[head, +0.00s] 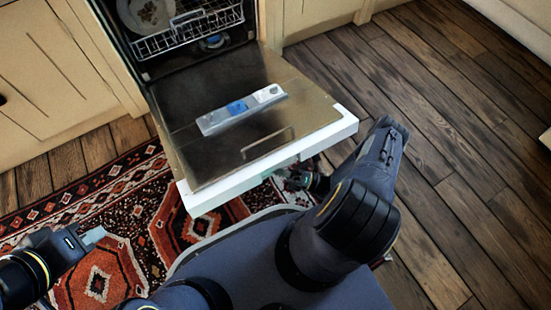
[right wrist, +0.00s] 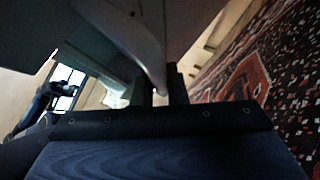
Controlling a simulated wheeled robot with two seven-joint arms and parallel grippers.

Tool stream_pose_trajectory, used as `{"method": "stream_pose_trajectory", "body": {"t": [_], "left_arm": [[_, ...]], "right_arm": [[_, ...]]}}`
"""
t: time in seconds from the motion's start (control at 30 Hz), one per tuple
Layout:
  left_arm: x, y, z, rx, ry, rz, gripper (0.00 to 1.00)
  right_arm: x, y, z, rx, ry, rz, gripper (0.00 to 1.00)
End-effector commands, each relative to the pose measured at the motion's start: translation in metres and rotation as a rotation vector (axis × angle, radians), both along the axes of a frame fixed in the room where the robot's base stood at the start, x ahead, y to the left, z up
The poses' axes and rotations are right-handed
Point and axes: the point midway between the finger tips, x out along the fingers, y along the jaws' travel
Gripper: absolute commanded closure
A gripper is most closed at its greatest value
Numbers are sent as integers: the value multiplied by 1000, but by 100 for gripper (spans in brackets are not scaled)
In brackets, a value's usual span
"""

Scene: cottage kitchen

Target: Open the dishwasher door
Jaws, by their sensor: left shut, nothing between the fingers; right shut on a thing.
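The dishwasher door (head: 262,172) is folded far down in the head view, its inner face turned up and its white front edge towards me. The dishwasher's interior (head: 190,45) is exposed behind it. My right gripper reaches under the door's front edge, mostly hidden in the head view. In the right wrist view, my right gripper (right wrist: 160,88) is shut on a pale curved bar, the door handle (right wrist: 143,42), on the door's outer side. My left gripper (head: 92,238) is shut and empty, over the rug left of the door and apart from it.
A wire rack (head: 188,30) with a plate (head: 150,12) is inside the dishwasher. Cream cabinets (head: 60,70) flank it. A patterned red rug (head: 150,215) lies under the door and to its left. The wooden floor (head: 450,130) at the right is clear.

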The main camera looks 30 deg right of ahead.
Motion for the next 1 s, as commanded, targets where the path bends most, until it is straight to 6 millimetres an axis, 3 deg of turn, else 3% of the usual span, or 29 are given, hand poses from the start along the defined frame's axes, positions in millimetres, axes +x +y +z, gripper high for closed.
{"method": "stream_pose_trajectory", "body": {"t": [0.1,0.3,0.8,0.83,1.0], "left_arm": [[0,0,-3,0,0,0,100],[0,0,-4,0,0,0,100],[0,0,-4,0,0,0,100],[0,0,-4,0,0,0,100],[0,0,-4,0,0,0,100]], "right_arm": [[1,0,-22,0,0,-1,100],[2,-1,-41,2,-1,-1,100],[3,-1,-46,2,-1,-1,100],[3,-1,-46,2,-1,-1,85],[3,-1,-46,2,-1,-1,66]]}}
